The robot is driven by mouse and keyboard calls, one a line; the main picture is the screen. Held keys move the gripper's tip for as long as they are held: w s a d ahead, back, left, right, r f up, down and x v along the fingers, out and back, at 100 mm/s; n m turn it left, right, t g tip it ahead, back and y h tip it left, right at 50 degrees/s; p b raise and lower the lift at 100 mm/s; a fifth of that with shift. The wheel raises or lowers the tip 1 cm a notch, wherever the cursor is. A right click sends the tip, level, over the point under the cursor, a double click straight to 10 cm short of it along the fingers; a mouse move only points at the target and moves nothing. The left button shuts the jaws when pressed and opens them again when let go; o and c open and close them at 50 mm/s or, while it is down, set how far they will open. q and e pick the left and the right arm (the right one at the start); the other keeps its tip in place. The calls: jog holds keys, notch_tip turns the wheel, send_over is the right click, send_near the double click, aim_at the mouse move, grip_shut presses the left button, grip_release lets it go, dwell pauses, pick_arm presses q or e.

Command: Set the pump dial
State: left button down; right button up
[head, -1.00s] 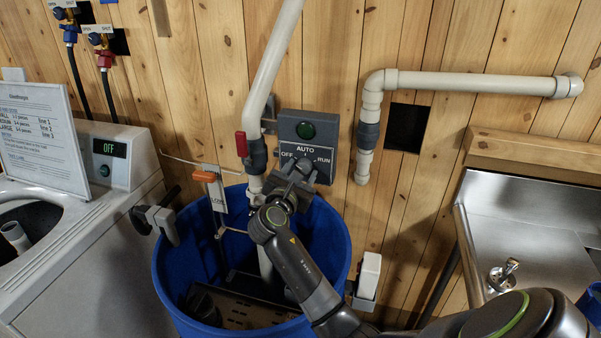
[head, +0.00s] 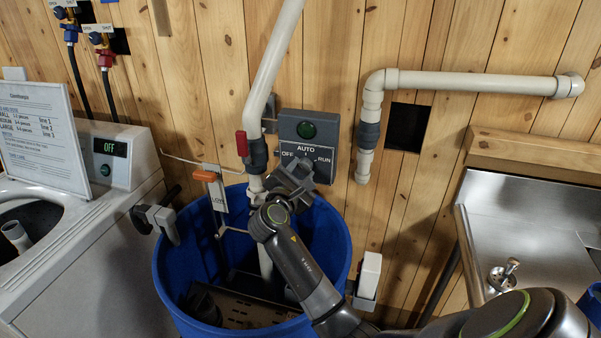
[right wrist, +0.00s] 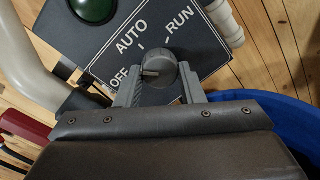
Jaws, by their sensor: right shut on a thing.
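The pump dial (right wrist: 158,72) is a round grey knob on a dark grey panel (head: 326,137) marked OFF, AUTO and RUN. My right gripper (head: 297,172) reaches the panel from below. In the right wrist view its two grey fingers (right wrist: 160,88) are closed on the dial from both sides. A pale mark on the dial lies on its left side, seemingly towards OFF; the exact setting is hard to tell. In the head view the gripper hides the dial. A dark green round lamp (head: 306,130) sits above the labels. My left gripper does not show.
A blue tub (head: 177,285) stands under the panel. A white pipe (head: 272,60) with a red lever (head: 242,143) runs down close to the panel's left. A washer (head: 128,150) is at left, a metal sink (head: 520,235) at right. A grey-black bracket (head: 160,220) juts out beside the tub.

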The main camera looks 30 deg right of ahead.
jog(key=m, duration=0.3)
jog(key=shift+m+b, duration=0.3)
jog(key=shift+m, duration=0.1)
jog(key=shift+r+m+b, duration=0.1)
jog(key=shift+m+b, duration=0.35)
jog(key=shift+m, duration=1.45)
jog(key=o, duration=1)
